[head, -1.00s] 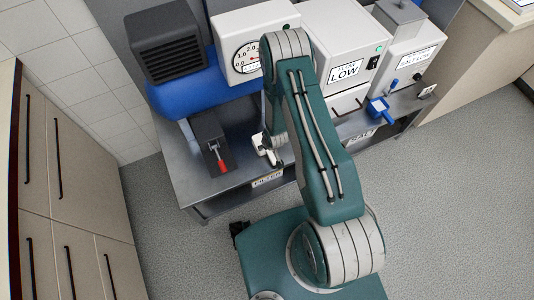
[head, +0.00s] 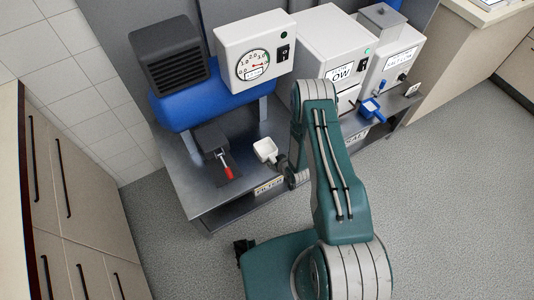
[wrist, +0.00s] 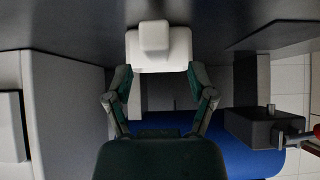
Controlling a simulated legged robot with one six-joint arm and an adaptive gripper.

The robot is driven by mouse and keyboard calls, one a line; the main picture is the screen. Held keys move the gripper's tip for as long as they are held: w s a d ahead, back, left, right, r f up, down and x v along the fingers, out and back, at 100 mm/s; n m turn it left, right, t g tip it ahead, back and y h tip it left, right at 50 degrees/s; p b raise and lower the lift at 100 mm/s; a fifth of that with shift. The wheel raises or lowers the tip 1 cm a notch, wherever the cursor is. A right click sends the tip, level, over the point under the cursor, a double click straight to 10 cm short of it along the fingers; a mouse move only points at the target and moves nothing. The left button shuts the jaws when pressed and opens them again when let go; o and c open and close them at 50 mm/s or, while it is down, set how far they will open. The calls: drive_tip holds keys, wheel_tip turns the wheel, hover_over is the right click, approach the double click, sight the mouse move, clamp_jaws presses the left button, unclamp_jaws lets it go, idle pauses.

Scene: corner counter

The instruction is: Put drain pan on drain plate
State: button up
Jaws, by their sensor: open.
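A small white square pan (head: 265,150), taken to be the drain pan, rests on the grey metal bench, right of a black valve block with a red lever. In the wrist view the white pan (wrist: 178,50) lies just beyond the fingertips, its tab toward the top. My gripper (wrist: 160,72) is open, its fingers spread apart with nothing held between them. In the head view my gripper (head: 292,176) is at the bench's front edge, right of the pan, partly hidden by my arm. A dark flat plate (head: 229,183) lies under the red lever; I cannot tell whether it is the drain plate.
The red lever (head: 227,171) and black valve block (head: 211,138) stand left of the pan. A blue tank (head: 190,106), a gauge box (head: 255,50) and white machines (head: 330,40) line the back. A blue-handled valve (head: 371,108) is at right. Bare bench (head: 195,180) lies front left.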

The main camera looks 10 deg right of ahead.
sight(275, 161)
drive_tip(key=x, duration=0.3)
drive_tip(key=shift+w+f, duration=0.1)
drive_tip(key=shift+f, duration=0.3)
drive_tip(key=shift+w+f, duration=0.45)
drive_tip(key=shift+c, duration=0.3)
clamp_jaws()
